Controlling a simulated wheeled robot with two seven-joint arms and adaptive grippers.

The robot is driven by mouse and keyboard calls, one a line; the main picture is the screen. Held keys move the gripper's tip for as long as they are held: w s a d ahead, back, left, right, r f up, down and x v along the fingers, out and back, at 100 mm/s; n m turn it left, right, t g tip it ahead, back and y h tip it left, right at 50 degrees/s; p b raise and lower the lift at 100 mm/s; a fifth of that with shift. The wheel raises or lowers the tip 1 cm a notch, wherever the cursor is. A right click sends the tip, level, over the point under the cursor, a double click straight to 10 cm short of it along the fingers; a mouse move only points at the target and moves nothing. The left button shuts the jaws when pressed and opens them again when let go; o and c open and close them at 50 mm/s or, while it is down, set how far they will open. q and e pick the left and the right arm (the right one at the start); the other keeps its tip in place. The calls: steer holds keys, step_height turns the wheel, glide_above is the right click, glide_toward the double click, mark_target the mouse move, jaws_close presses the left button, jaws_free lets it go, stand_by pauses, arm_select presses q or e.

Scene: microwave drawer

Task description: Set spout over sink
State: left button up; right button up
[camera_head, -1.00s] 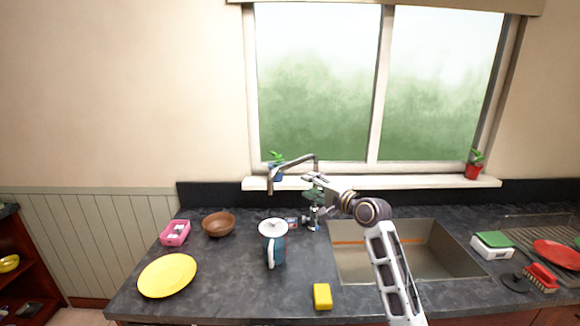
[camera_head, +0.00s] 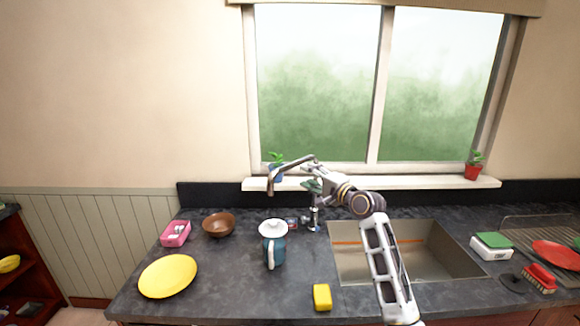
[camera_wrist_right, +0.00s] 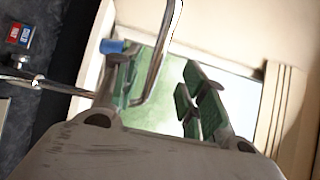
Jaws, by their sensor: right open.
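The metal faucet spout (camera_head: 291,164) rises behind the counter left of the sink. Its bent end hangs to the left, over the counter and not over the sink basin (camera_head: 432,253). My right gripper (camera_head: 313,177) is at the faucet, just right of the spout's bend, with its arm reaching in over the sink. In the right wrist view the spout (camera_wrist_right: 158,62) passes between the spread fingers of my open right gripper (camera_wrist_right: 162,92). I cannot tell whether a finger touches it. The faucet base (camera_head: 312,222) is partly visible. My left gripper is not in view.
A teal pitcher (camera_head: 273,246) stands left of the faucet, with a yellow sponge (camera_head: 322,297) nearer the front. A brown bowl (camera_head: 218,225), pink box (camera_head: 176,233) and yellow plate (camera_head: 168,276) lie further left.

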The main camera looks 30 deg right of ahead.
mark_target(292, 167)
steer(key=shift+w+a+p, duration=0.15)
steer(key=shift+w+p, duration=0.3)
steer(key=shift+w, duration=1.4)
steer(key=shift+w+a+p, duration=0.2)
steer(key=shift+w+p, duration=0.25)
steer(key=shift+w, duration=1.45)
steer(key=shift+w+a+p, duration=0.15)
steer(key=shift+w+p, duration=0.3)
steer(key=shift+w, duration=1.4)
jaws_close()
